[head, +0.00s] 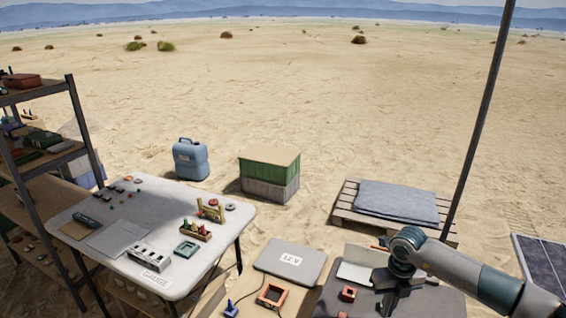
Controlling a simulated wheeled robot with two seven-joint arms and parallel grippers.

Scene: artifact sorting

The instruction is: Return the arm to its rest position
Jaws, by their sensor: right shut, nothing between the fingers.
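My right arm (470,280) comes in from the lower right, with its wrist joint bent at the far end. My right gripper (388,302) points down from the wrist over a dark grey work surface at the bottom of the head view. It is shut with nothing in it. Its fingertips are small and dark against the surface, and I cannot tell how far above it they are. My left gripper and arm are out of view.
A red part (347,293) lies left of the right gripper. A grey case (291,261) lies left of that. A white table (215,266) with several small parts stands at left beside a shelf (75,110). A pole (480,110) rises behind the arm.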

